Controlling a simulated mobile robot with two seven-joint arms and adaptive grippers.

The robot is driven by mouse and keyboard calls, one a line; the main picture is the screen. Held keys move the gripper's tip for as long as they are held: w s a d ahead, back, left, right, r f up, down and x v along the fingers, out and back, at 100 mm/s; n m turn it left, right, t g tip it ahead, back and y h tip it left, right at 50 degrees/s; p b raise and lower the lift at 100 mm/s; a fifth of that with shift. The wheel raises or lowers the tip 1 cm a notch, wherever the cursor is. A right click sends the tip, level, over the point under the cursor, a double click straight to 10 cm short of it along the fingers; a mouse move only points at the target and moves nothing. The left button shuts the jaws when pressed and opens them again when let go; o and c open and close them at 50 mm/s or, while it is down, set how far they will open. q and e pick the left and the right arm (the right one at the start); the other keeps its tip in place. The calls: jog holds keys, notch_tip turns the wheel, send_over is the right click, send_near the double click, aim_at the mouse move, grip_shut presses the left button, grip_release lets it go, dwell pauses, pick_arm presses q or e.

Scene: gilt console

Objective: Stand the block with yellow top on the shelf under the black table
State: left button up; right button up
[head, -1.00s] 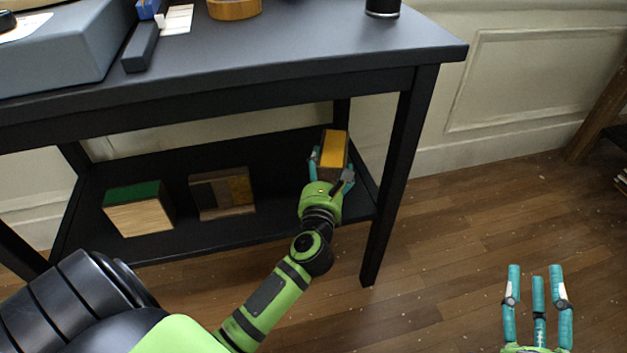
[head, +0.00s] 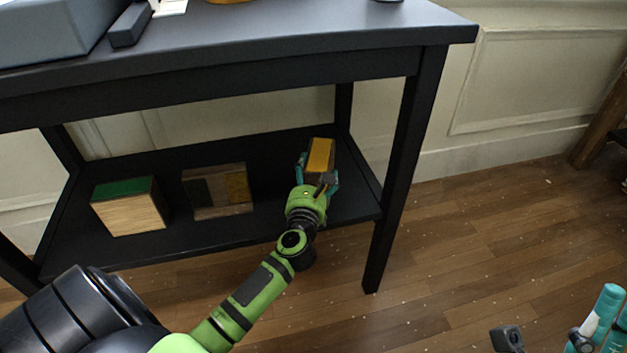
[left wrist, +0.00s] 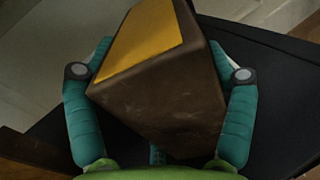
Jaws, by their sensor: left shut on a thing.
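The block with yellow top (head: 320,153) is brown with a yellow face and is held over the right part of the lower shelf (head: 271,217) of the black table (head: 290,42). My left gripper (head: 318,178) is shut on it, with fingers at both sides. In the left wrist view the block (left wrist: 165,95) fills the middle between the teal fingers and looks tilted, yellow face up. I cannot tell whether its underside touches the shelf. My right gripper (head: 596,335) is partly in view at the lower right, away from the table; its finger opening is unclear.
A block with a green top (head: 128,208) and a brown patched block (head: 217,191) stand on the shelf's left and middle. The table's front right leg (head: 403,165) is close right of my left gripper. Wooden floor (head: 480,240) lies open to the right.

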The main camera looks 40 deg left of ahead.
pick_arm(q)
jog(key=shift+r, duration=0.2)
jog(key=shift+f, duration=0.2)
jog(key=o, duration=1.4)
